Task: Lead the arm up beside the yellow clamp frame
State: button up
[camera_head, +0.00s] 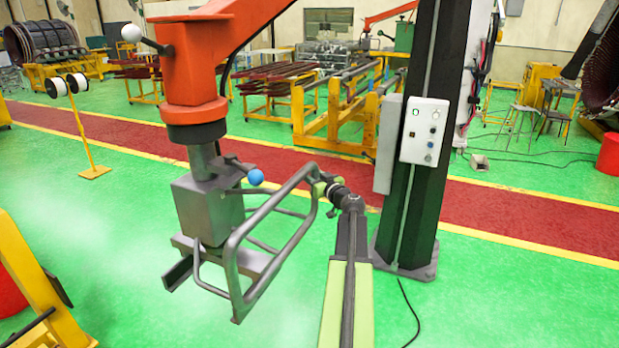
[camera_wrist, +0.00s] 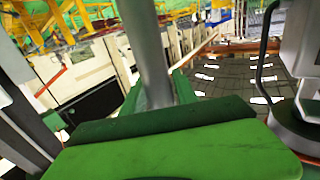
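A yellow frame (camera_head: 28,285) stands at the lower left edge of the head view, partly cut off, with dark fittings on it. I cannot tell for sure that it is the clamp frame. The orange arm (camera_head: 195,75) hangs down in the left middle with a grey block and tubular handle at its end. My gripper (camera_head: 210,262) seems to be the grey plates under this block, to the right of the yellow frame and apart from it. Its opening and any held thing cannot be made out. In the wrist view a green plate (camera_wrist: 175,145) and a grey rod (camera_wrist: 146,55) fill the middle.
A black column (camera_head: 425,130) with a white control box (camera_head: 425,132) stands right of the arm. Yellow racks (camera_head: 335,120) stand behind the red walkway (camera_head: 540,213). A thin yellow stand (camera_head: 83,125) with spools is at left. Green floor between the yellow frame and the arm is clear.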

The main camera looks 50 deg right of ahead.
grip_shut()
dwell(1.0)
jog(key=shift+c, duration=1.3)
grip_release()
grip_shut()
